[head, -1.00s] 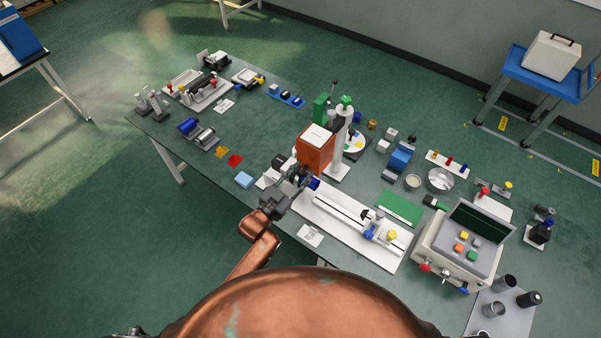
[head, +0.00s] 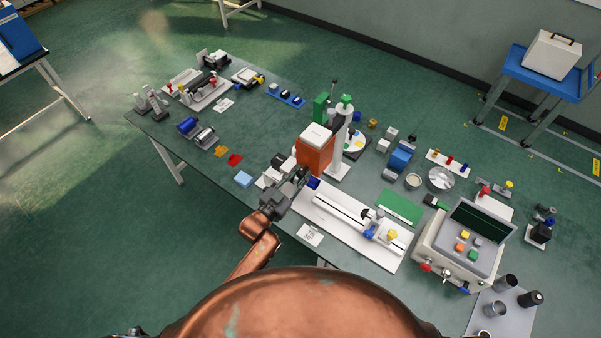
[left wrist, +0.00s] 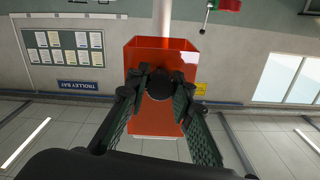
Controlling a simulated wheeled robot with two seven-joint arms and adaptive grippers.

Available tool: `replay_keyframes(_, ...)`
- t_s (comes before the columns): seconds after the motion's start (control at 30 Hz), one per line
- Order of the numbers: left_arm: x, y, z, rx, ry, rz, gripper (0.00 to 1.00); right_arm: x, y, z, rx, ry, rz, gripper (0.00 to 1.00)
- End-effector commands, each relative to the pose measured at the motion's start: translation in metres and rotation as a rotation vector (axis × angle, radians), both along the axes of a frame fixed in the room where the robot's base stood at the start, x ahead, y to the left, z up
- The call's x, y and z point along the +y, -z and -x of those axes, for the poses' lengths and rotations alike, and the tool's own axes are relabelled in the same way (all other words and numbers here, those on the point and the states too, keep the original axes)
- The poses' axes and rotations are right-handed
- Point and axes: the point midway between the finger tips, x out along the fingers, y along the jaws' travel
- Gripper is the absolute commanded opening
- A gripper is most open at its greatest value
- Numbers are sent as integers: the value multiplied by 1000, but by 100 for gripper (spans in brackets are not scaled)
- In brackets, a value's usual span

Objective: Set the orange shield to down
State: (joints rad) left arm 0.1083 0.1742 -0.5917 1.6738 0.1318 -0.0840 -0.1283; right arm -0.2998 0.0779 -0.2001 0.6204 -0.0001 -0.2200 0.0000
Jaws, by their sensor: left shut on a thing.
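The orange shield (head: 313,158) is a box-like orange cover beside a white column (head: 343,140) with a green top, near the middle of the workbench. It also fills the centre of the left wrist view (left wrist: 150,52). A round black knob (left wrist: 159,85) shows in front of the shield. My left gripper (left wrist: 159,88) has its fingertips at both sides of this knob and is shut on it. In the head view my left gripper (head: 296,178) is at the near side of the shield, and its fingers hide the knob. My right gripper is not in view.
A white rail fixture (head: 350,222) lies right of my left gripper. A green mat (head: 400,208) and a control box (head: 462,245) are further right. The far-left middle of the bench has bare room.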

Motion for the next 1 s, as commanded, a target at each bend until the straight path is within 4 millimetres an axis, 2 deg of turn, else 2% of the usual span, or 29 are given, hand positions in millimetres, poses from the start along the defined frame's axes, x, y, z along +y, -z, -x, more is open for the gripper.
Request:
replay_keyframes(0.03, 1, 18, 0, 3, -2, -2, 0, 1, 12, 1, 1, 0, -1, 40)
replay_keyframes(0.1, 1, 36, 0, 4, -2, -2, 0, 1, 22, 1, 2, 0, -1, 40)
replay_keyframes(0.3, 1, 68, 0, 5, -2, -1, 0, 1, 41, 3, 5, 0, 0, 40)
replay_keyframes(0.7, 1, 75, 0, 9, -2, -4, 0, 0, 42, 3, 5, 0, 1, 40)
replay_keyframes(0.73, 1, 76, 1, 9, -2, -4, 22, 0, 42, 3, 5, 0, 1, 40)
replay_keyframes(1.0, 0, 73, 0, 5, 0, -2, 40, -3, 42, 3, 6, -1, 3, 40)
